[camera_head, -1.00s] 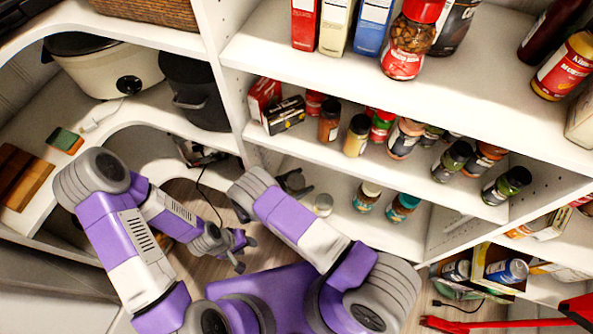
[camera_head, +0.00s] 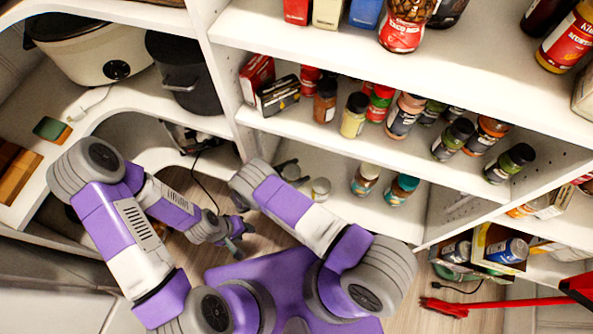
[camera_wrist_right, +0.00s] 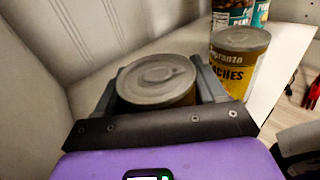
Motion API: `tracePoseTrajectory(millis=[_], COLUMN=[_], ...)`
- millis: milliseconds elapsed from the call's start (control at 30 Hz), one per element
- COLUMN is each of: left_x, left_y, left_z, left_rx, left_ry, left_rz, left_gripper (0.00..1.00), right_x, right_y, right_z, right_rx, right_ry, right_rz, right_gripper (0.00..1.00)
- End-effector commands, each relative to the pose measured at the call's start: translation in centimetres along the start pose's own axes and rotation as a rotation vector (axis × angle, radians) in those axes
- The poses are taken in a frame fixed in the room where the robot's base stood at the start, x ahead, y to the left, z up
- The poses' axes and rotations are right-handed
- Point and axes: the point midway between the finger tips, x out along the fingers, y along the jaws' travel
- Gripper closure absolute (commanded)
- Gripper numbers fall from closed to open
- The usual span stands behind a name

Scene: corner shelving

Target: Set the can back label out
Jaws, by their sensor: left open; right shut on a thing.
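My right gripper (camera_wrist_right: 158,74) is shut on a can (camera_wrist_right: 156,80) with a plain metal lid, which stands upright between the fingers. The can's side and label are mostly hidden by the gripper. In the head view my right gripper (camera_head: 287,166) reaches onto the lower shelf, partly hidden behind its own arm, with the held can's grey lid (camera_head: 291,172) just showing. A yellow peaches can (camera_wrist_right: 238,62) stands close to the right of the held can, its label facing the wrist camera. My left gripper (camera_head: 241,239) is open and empty, low over the floor.
More cans (camera_wrist_right: 240,12) stand behind the peaches can. A white wall (camera_wrist_right: 95,35) is close on the left. Two jars (camera_head: 402,189) stand farther right on the lower shelf (camera_head: 345,215). The shelf above holds several jars and boxes (camera_head: 278,96).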

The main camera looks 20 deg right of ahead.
Motion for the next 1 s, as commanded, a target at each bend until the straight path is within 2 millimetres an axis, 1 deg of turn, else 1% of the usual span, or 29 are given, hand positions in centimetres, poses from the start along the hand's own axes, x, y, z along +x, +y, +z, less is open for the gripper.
tracePoseTrajectory(millis=[233, 600, 633, 800, 1000], left_x=[-0.02, -0.02, -0.02, -0.02, -0.02], left_y=[0.01, 0.01, 0.01, 0.01, 0.01], left_z=[0.00, 0.00, 0.00, 0.00, 0.00], left_rx=[0.000, 0.000, 0.000, 0.000, 0.000], left_ry=[0.000, 0.000, 0.000, 0.000, 0.000], left_rz=[0.000, 0.000, 0.000, 0.000, 0.000], left_gripper=[0.57, 0.57, 0.57, 0.57, 0.57], right_x=[0.01, 0.05, 0.04, 0.05, 0.04], right_y=[0.03, 0.02, 0.03, 0.01, -0.03], right_z=[0.02, -0.70, -0.65, -0.66, -0.73], right_rx=[0.001, 0.001, 0.001, 0.000, -0.001], right_ry=[-0.001, -0.001, -0.001, -0.001, 0.001], right_rz=[0.000, 0.000, 0.000, 0.000, 0.000], right_gripper=[0.74, 0.74, 0.26, 0.00, 0.00])
